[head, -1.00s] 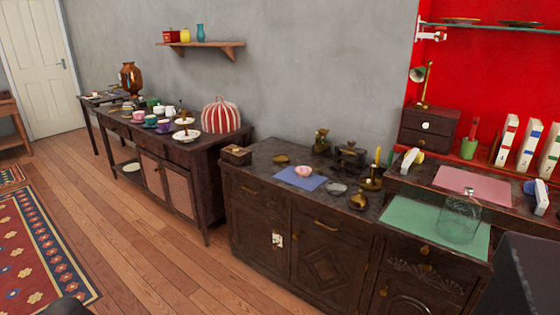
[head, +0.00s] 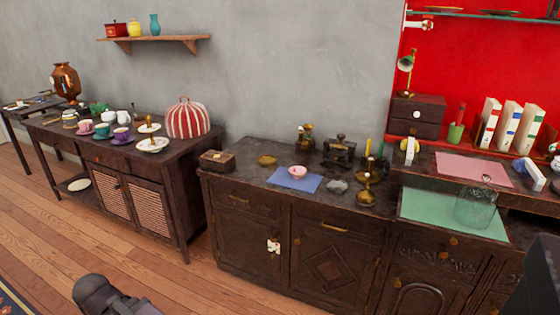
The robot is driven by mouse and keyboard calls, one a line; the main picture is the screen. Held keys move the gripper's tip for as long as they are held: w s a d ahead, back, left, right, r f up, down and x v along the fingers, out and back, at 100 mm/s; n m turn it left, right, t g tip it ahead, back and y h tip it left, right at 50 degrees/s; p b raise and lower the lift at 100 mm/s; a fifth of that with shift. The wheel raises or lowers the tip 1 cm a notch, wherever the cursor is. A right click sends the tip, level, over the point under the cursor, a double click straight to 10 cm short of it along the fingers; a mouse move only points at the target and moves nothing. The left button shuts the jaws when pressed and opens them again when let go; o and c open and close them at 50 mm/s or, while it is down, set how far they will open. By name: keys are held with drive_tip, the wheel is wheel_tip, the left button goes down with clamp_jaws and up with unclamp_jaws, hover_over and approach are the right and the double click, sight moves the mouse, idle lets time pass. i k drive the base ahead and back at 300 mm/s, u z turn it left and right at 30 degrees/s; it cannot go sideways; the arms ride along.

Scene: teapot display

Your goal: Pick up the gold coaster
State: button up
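A small, flat, gold round piece, which looks like the gold coaster (head: 267,160), lies on the dark carved cabinet (head: 235,188). It is left of and behind the blue mat (head: 310,186) and right of a small wooden box (head: 217,161). Nothing covers it. A dark grey part of my arm shows at the bottom left edge, well short of the cabinet. The fingers of my gripper are not visible.
A pink bowl (head: 298,172) stands on the blue mat. Brass pieces, including a candle holder (head: 366,195), stand to the right. A glass jar (head: 475,208) stands on a green mat (head: 425,212). The left sideboard (head: 166,176) holds cups and a striped dome (head: 188,118). Wooden floor lies open in front.

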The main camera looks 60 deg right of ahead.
sight(265, 160)
drive_tip(key=z, duration=0.7)
drive_tip(key=i, duration=0.85)
drive_tip(key=z, duration=0.45)
